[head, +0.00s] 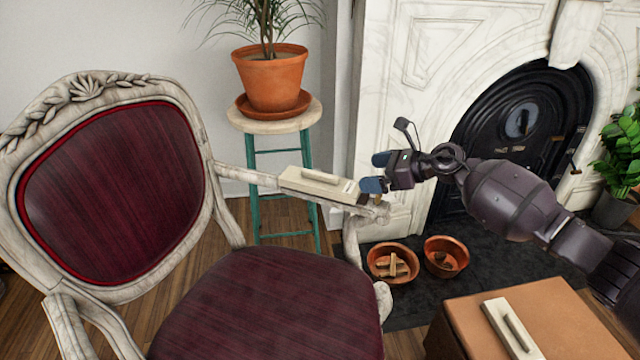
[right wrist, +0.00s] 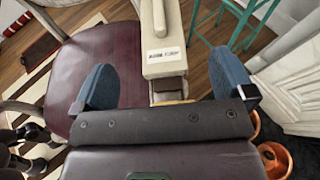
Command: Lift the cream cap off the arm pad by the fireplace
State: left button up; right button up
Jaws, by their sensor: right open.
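The cream cap (head: 318,184) is a long block with a raised grip bar on top and a small label at its near end. It lies along the arm pad of the chair (head: 278,295), on the side by the fireplace, and hides most of that pad. My right gripper (head: 375,172) is open and empty just off the cap's labelled end. In the right wrist view the cap (right wrist: 163,55) lies ahead, between the lines of the two blue fingers, with neither touching it. My left gripper does not show.
A second cream piece with a grip bar (head: 513,328) lies on a brown box (head: 560,310). Two terracotta bowls (head: 392,262) stand on the dark hearth. A potted plant (head: 270,80) on a teal-legged stool (head: 275,120) stands behind the cap. The marble fireplace (head: 430,70) is close behind my right arm.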

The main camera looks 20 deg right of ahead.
aim_at(337, 177)
jog(key=x, duration=0.3)
jog(key=shift+w+a+f+b, duration=0.15)
jog(key=shift+a+f+b, duration=0.05)
jog(key=shift+f+b, duration=0.15)
jog(key=shift+w+a, duration=0.25)
jog(key=b+x, duration=0.1)
jog(key=x, duration=0.3)
jog(key=shift+f, duration=0.15)
jog(key=shift+w+a+f+b, duration=0.1)
jog(key=shift+w+a+b, duration=0.2)
jog(key=shift+w+a, duration=0.15)
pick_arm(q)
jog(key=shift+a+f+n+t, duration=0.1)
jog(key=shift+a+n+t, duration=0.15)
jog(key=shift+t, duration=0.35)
pick_arm(e)
jog(key=c, duration=1)
jog(key=shift+r, duration=0.2)
